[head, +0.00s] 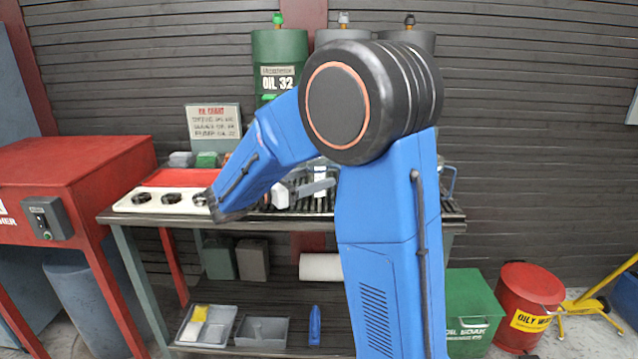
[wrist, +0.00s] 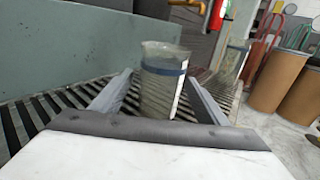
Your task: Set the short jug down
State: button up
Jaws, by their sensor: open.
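A clear jug (wrist: 160,82) with a blue band and a white strip stands upright on the slatted rack (wrist: 62,106), between the two fingers of my gripper (wrist: 158,90). The fingers are open, one on each side of it, and gaps seem to show beside it. The jug's lower part is partly hidden by the gripper body. In the head view the jug (head: 320,172) is mostly hidden behind my gripper (head: 318,188) and arm. A second clear vessel (wrist: 232,62) stands behind it to the right; I cannot compare their heights surely.
A white tray with dark round holes (head: 165,200) lies left on the bench. Oil drums, one green (head: 280,50), stand behind. A red machine (head: 75,165) is at left. A red bin (head: 528,300) and green box (head: 472,305) stand on the floor at right.

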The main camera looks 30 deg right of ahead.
jog(key=shift+d+r, duration=0.1)
jog(key=shift+d, duration=2.55)
jog(key=shift+c, duration=0.3)
jog(key=c, duration=1.2)
jog(key=shift+c, duration=0.2)
